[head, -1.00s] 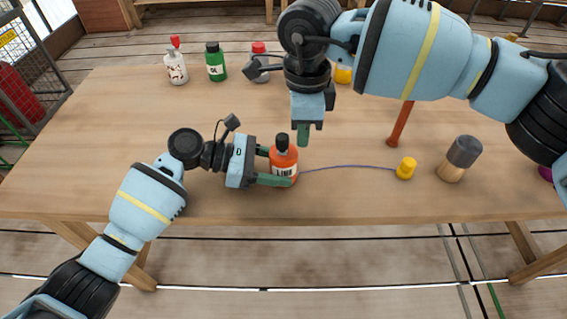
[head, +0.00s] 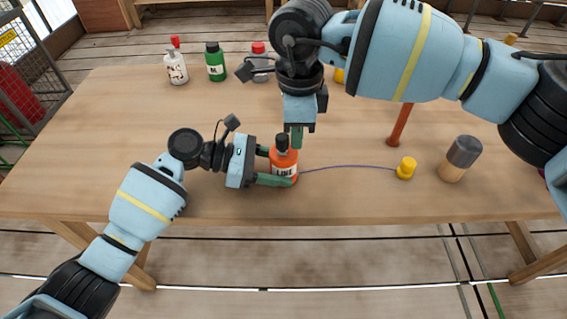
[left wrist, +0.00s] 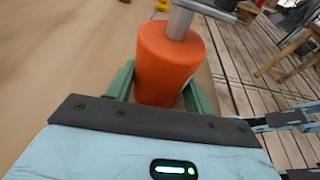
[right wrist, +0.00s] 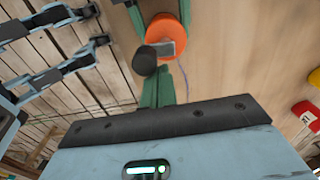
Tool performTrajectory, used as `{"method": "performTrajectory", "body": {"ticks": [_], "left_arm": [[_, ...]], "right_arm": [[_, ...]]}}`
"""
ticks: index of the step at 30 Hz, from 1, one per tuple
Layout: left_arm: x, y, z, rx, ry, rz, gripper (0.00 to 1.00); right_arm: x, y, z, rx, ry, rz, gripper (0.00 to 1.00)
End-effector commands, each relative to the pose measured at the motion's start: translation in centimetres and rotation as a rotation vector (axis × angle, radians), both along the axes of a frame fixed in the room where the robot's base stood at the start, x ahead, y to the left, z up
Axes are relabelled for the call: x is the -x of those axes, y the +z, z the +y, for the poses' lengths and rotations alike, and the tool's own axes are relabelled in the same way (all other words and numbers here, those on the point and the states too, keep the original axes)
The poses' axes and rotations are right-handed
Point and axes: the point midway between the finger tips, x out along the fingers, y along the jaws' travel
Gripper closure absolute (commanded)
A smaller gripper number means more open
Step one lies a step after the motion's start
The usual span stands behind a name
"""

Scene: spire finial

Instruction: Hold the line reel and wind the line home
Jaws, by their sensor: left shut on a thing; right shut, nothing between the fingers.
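The line reel (head: 284,172), an orange cylinder with a white label, stands near the table's front edge. It also shows in the left wrist view (left wrist: 168,72) and the right wrist view (right wrist: 164,30). My left gripper (head: 277,167) is shut around its body from the left. A grey crank with a dark knob (right wrist: 146,62) sits on top. A thin blue line (head: 345,167) runs from the reel rightward to a yellow weight (head: 406,168) on the table. My right gripper (head: 297,140) is shut and empty, pointing down beside the crank; I cannot tell whether it touches the knob.
A dark-topped jar (head: 460,158) stands right of the yellow weight. A red-brown rod (head: 400,125) is behind it. White (head: 176,66), green (head: 215,63) and red-capped (head: 258,64) bottles stand at the back. The table's left side (head: 90,150) is clear.

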Motion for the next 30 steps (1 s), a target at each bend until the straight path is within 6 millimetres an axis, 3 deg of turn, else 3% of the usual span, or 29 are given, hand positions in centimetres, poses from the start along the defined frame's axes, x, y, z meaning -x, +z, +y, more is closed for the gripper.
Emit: {"method": "performTrajectory", "body": {"ticks": [30], "left_arm": [[-0.01, 0.01, 0.0, 0.0, 0.0, 0.0, 0.61]], "right_arm": [[0.68, 0.0, 0.58, -0.001, 0.002, 0.0, 1.0]]}}
